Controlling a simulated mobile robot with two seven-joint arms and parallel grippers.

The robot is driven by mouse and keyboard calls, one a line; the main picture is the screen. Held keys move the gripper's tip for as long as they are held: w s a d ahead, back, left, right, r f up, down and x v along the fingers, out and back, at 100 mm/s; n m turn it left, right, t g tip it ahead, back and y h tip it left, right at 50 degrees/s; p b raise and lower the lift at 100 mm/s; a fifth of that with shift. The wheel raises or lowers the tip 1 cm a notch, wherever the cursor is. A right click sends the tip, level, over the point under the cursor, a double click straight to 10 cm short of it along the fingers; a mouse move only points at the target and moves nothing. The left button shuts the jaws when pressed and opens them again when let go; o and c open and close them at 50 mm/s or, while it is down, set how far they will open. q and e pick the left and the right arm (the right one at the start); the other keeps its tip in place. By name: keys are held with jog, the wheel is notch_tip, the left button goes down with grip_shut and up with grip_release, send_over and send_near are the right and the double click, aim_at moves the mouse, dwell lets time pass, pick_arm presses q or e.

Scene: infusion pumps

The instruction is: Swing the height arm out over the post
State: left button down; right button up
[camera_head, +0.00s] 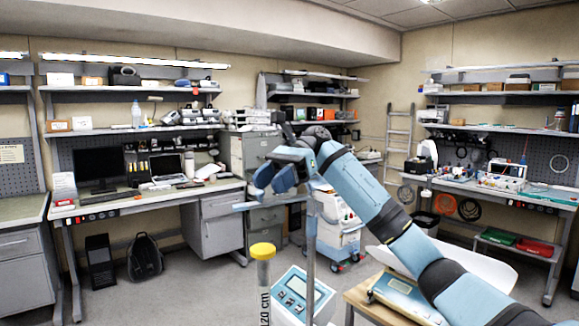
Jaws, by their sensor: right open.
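A clear upright post (263,292) with a yellow cap and a "cm" marking stands at the bottom centre. Its lower end is out of frame. A thin grey upright pole (310,235) stands to its right. A thin grey bar (246,206), apparently the height arm, reaches left from near this pole, above the yellow cap and apart from it in the picture. Whether it is directly over the post I cannot tell. My right gripper (270,186) is open, with its fingers just above the bar in the picture. Contact cannot be told. My left gripper is out of view.
A pale blue device (303,294) with a screen stands behind the pole's lower part. Another device (408,296) lies on a wooden table (362,302) under my right arm. A white cart (338,226) stands behind.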

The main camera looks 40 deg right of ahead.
jog(key=v, duration=1.2)
jog(key=shift+b, duration=0.3)
jog(key=shift+d, duration=0.15)
jog(key=shift+f, duration=0.15)
